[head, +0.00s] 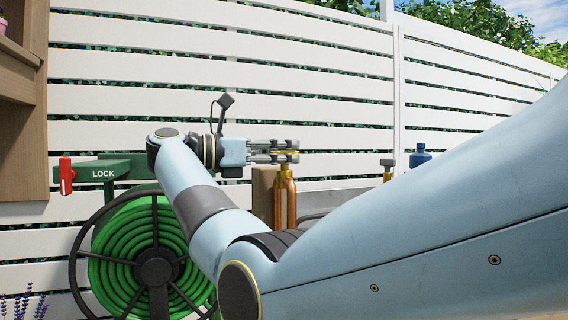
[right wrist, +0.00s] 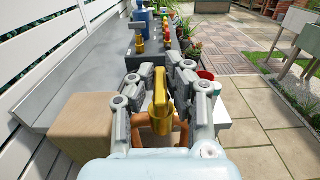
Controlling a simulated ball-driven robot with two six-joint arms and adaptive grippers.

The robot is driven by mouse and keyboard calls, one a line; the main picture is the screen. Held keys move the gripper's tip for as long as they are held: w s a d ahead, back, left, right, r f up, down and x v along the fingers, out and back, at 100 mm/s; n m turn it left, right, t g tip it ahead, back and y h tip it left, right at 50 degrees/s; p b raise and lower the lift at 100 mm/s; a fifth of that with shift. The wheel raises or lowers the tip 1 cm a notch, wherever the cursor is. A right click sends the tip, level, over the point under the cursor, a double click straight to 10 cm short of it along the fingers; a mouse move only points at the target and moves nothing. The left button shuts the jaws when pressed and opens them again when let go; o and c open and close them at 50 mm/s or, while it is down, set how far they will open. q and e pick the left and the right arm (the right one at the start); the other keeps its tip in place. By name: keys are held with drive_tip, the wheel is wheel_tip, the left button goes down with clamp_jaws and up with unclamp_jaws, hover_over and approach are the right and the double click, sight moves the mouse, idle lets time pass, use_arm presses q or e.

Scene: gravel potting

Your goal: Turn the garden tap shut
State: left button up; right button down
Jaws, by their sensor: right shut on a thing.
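The garden tap (head: 285,196) is a copper-coloured upright pipe with a brass top in the middle of the head view. Its brass handle (right wrist: 160,90) shows between the fingers in the right wrist view. My right gripper (head: 285,152) is at the top of the tap, its fingers shut on the handle from both sides. In the right wrist view the fingers (right wrist: 160,88) flank the handle, which points away from the camera. Part of the handle is hidden by the fingers in the head view. My left gripper is not in view.
A green hose reel (head: 125,245) and a red lever (head: 66,176) marked LOCK are at the left. A tan block (right wrist: 82,130) is beside the tap. A second brass fitting (head: 388,168) and a blue bottle (head: 420,155) stand farther right. A white slatted fence (head: 220,70) is behind.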

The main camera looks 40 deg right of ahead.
sight(270, 152)
idle(0.3)
drive_tip(key=c, duration=1.3)
unclamp_jaws()
drive_tip(key=shift+c, duration=0.2)
drive_tip(key=v, duration=0.7)
drive_tip(key=shift+a, duration=0.25)
